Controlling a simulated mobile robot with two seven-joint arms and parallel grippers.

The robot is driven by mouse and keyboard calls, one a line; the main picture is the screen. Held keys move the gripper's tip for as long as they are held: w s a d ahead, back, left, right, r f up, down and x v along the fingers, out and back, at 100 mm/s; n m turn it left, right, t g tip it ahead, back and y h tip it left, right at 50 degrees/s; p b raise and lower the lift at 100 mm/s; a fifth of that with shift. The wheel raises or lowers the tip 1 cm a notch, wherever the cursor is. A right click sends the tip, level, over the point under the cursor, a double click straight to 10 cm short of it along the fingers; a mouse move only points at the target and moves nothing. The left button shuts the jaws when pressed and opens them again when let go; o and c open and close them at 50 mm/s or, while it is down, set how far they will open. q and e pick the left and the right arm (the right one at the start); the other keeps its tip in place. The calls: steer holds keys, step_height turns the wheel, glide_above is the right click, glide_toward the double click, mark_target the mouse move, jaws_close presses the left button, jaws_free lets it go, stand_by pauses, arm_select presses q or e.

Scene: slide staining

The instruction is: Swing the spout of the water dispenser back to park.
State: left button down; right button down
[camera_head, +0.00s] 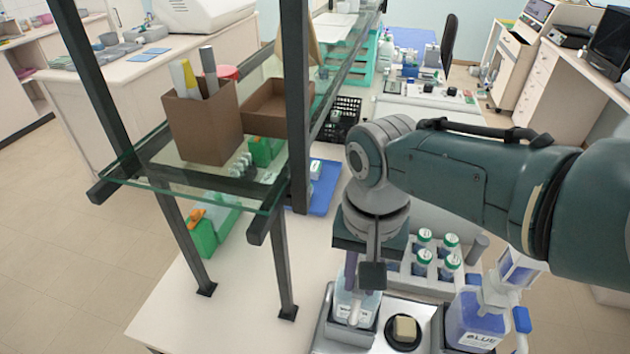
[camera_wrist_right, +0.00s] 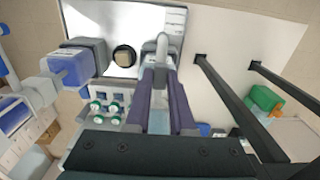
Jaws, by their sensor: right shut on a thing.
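The water dispenser (camera_head: 347,303) is a pale, clear-bodied bottle on the metal tray at the bottom centre of the head view. Its pale, curved spout (camera_wrist_right: 162,44) shows at the top of the right wrist view, between the tips of my purple fingers. My right gripper (camera_head: 355,290) points down over the dispenser in the head view. It also shows in the right wrist view (camera_wrist_right: 161,72), shut on the spout. The gripper and wrist hide much of the dispenser from the head camera. My left gripper is in neither view.
A black round plate with a beige block (camera_head: 404,328) lies right of the dispenser. A blue-filled bottle (camera_head: 474,322) stands farther right. A rack (camera_head: 405,268) of green-capped bottles is behind. A dark-framed glass shelf (camera_head: 240,190) stands to the left; the white bench (camera_head: 210,318) beneath has free room.

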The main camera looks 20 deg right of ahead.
steer(key=c, duration=0.8)
jaws_free()
steer(key=shift+o, duration=0.2)
step_height(320, 180, up, 8)
steer(key=p, duration=0.3)
steer(key=shift+r+p, duration=0.15)
steer(key=shift+p, duration=0.2)
steer(key=shift+r, duration=0.85)
